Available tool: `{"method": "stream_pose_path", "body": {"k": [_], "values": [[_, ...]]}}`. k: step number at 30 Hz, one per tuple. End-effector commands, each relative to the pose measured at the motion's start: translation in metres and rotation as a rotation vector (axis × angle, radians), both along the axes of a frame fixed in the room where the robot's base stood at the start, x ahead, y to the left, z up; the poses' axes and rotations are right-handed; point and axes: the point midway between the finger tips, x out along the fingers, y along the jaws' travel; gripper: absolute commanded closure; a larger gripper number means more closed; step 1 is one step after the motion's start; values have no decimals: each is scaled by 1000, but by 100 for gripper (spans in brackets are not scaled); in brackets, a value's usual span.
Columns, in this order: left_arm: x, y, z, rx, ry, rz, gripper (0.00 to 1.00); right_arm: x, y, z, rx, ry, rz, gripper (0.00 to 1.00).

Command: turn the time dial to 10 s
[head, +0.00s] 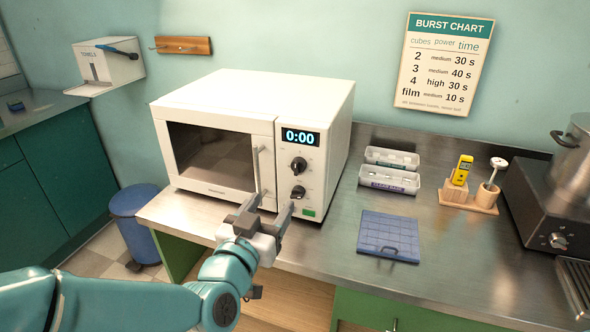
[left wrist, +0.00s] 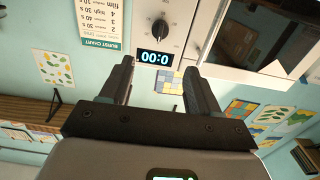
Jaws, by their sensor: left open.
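The white microwave (head: 225,108) stands on the counter with its door shut. Its display (head: 300,137) reads 0:00. Below it are an upper black dial (head: 299,164) and a lower black dial (head: 298,192); their labels are too small to read, so I cannot tell which is the time dial. My left gripper (head: 274,203) is open and empty in front of the lower panel, near the lower dial. The left wrist view is upside down; the gripper (left wrist: 159,72) shows the display (left wrist: 155,57) between its fingers, with a dial (left wrist: 161,32) beyond. My right gripper is not in view.
The burst chart (head: 443,65) on the wall lists film, medium, 10 s. The door handle (head: 256,168) stands out left of the panel. A blue mat (head: 389,236), clear trays (head: 389,180) and a wooden stand (head: 467,201) lie to the right.

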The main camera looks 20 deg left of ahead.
Motion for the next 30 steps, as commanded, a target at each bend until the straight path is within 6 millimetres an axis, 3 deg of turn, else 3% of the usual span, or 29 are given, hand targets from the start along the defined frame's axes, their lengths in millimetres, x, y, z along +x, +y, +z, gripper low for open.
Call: {"method": "stream_pose_path", "body": {"k": [9, 15, 21, 30], "values": [[79, -3, 0, 0, 4, 0, 39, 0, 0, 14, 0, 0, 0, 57], [120, -4, 0, 0, 3, 0, 39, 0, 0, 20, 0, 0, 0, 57], [141, -5, 0, -1, 3, 0, 39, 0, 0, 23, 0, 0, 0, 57], [144, -5, -1, 0, 2, 0, 39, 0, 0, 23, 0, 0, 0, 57]]}}
